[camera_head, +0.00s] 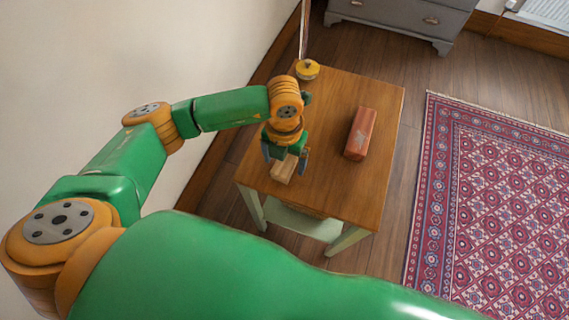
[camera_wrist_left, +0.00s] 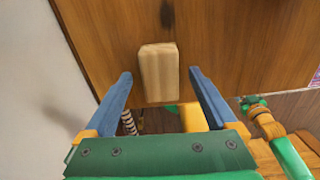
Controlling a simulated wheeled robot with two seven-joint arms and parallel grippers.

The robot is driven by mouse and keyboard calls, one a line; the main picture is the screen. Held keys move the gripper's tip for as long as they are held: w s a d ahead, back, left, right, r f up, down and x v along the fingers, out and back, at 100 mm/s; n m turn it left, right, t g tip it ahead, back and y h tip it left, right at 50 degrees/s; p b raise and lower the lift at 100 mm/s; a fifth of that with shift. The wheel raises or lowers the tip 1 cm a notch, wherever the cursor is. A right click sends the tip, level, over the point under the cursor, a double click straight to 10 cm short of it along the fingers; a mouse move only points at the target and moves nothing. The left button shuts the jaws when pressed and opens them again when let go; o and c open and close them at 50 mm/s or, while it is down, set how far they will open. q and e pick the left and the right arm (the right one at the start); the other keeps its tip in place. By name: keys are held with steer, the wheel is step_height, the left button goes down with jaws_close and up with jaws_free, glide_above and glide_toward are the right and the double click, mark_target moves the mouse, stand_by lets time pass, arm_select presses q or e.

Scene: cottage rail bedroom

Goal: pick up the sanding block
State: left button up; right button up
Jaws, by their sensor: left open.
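A small pale wooden block, the sanding block (camera_head: 283,171), lies on the wooden table near its front left edge. In the left wrist view the sanding block (camera_wrist_left: 159,72) sits between the two blue fingers, with a visible gap on each side. My left gripper (camera_head: 285,158) is open at the block, with its fingers pointing down around it. The gripper hides the far part of the block in the head view.
A red brick (camera_head: 361,133) lies on the right half of the table (camera_head: 335,190). A round yellow object (camera_head: 307,69) is at the far left corner. The table's front edge is close to the block. A patterned rug (camera_head: 500,200) and grey drawers (camera_head: 410,18) are beyond.

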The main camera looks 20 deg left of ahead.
mark_target(285, 163)
arm_select(q)
steer(key=c, duration=1.4)
steer(key=shift+r, duration=0.1)
steer(key=shift+c, duration=0.2)
step_height(285, 163, up, 3)
steer(key=shift+r, duration=0.15)
steer(key=w+d+r, duration=0.5)
steer(key=d+r, duration=0.4)
steer(key=d, duration=0.4)
steer(key=shift+r, duration=0.3)
